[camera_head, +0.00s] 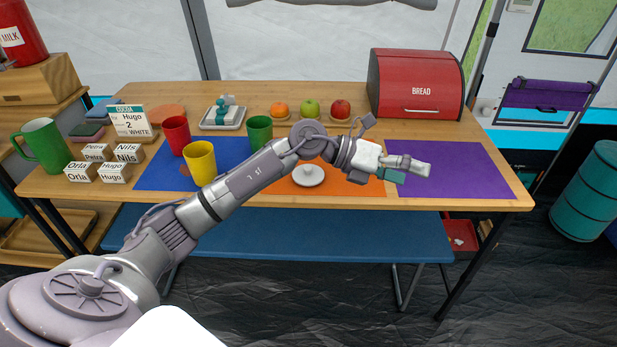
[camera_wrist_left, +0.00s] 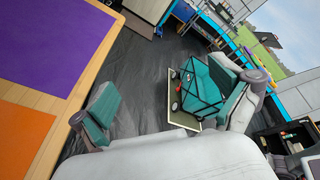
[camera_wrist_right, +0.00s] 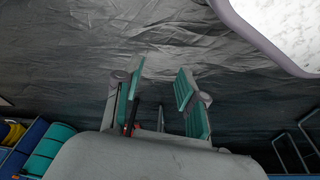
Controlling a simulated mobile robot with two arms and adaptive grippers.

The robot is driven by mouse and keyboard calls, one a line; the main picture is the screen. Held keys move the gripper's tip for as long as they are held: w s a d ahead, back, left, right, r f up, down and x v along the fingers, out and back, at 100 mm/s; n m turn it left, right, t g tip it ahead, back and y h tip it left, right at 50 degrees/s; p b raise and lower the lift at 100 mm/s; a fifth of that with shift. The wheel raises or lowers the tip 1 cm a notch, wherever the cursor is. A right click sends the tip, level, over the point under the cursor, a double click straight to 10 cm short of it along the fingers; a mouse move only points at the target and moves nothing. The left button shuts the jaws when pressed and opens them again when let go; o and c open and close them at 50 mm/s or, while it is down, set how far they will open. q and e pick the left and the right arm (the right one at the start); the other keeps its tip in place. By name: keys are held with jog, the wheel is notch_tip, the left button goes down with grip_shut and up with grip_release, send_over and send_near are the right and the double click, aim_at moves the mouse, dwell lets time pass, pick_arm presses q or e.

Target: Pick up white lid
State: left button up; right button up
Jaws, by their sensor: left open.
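The white lid (camera_head: 308,175) is a small round disc with a knob. It lies on the orange mat (camera_head: 345,184) on the table, just below my left wrist in the head view. My left gripper (camera_head: 406,170) is open and empty, to the right of the lid, above the border of the orange and purple mats. Its spread fingers show in the left wrist view (camera_wrist_left: 165,112), with the floor beyond them. My right gripper (camera_wrist_right: 163,98) shows only in the right wrist view. It is open and empty over dark floor sheeting.
Red (camera_head: 176,135), yellow (camera_head: 200,162) and green (camera_head: 259,131) cups stand by the blue mat. Fruit (camera_head: 310,108) and a red bread box (camera_head: 416,84) stand behind. The purple mat (camera_head: 455,170) is clear. A blue bench (camera_head: 300,234) stands in front.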

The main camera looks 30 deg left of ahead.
pick_arm(q)
jog(key=w+a+f+m+g+y, duration=0.1)
jog(key=a+f+m+y, duration=0.1)
jog(key=a+y, duration=0.75)
jog(key=n+g+y, duration=0.2)
jog(key=y, duration=0.1)
send_near(307, 168)
pick_arm(e)
notch_tip(307, 168, down, 5)
jog(key=s, duration=0.1)
pick_arm(q)
jog(key=b+x, duration=0.1)
jog(key=x, duration=0.1)
jog(key=b+x, duration=0.1)
jog(key=x, duration=0.1)
jog(key=shift+w+a+f, duration=0.15)
jog(key=shift+w+f, duration=0.1)
jog(key=shift+f, duration=0.15)
jog(key=shift+y, duration=0.25)
jog(key=x, duration=0.5)
jog(key=shift+d+f+b, duration=0.25)
jog(key=shift+b, duration=0.05)
pick_arm(e)
notch_tip(307, 168, up, 6)
jog(key=w, duration=0.1)
jog(key=shift+w, duration=0.4)
jog(key=shift+r, duration=0.1)
pick_arm(q)
jog(key=shift+s, duration=0.1)
jog(key=c, duration=1.1)
